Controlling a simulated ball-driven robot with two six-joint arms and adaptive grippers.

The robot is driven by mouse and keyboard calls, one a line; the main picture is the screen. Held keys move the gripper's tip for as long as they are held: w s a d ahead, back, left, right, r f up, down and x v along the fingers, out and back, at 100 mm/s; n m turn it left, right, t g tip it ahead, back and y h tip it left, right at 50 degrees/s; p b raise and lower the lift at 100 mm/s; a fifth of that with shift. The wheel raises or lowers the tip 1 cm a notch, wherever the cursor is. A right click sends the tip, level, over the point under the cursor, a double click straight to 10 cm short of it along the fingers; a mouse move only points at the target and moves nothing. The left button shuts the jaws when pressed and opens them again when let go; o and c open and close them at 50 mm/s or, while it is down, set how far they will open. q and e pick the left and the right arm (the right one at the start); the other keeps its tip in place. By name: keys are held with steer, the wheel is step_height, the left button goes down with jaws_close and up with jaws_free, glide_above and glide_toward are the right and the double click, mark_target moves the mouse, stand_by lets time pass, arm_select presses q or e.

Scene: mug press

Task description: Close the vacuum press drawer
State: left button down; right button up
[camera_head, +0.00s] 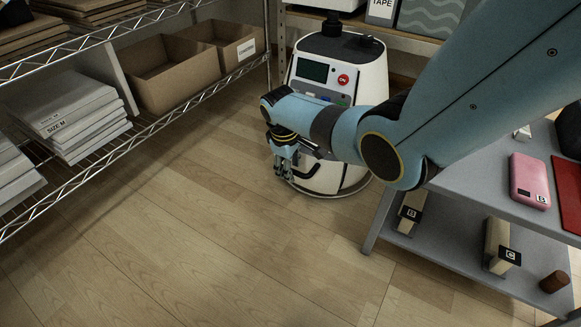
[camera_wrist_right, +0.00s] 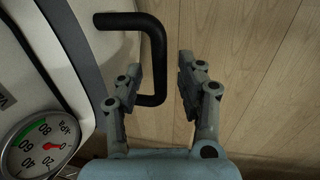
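The white vacuum press (camera_head: 370,75) stands on the floor at the top middle of the head view. My right arm crosses in front of it. The lower front with the drawer (camera_head: 325,178) is partly hidden by my gripper and arm, so I cannot tell how far out it is. My right gripper (camera_head: 284,168) is at the lower front of the press. In the right wrist view, my right gripper (camera_wrist_right: 160,68) is open, with its fingers apart on either side of the black handle (camera_wrist_right: 155,40). Contact with the handle is not clear. My left gripper is not in view.
A pressure gauge (camera_wrist_right: 42,145) is on the press. A wire shelf with cardboard boxes (camera_head: 170,72) and white packages (camera_head: 70,118) runs along the left. A grey table (camera_head: 470,175) with a pink case (camera_head: 529,181) stands at the right. The wooden floor (camera_head: 200,240) in front is clear.

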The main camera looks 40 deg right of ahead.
jaws_close()
stand_by(0.3)
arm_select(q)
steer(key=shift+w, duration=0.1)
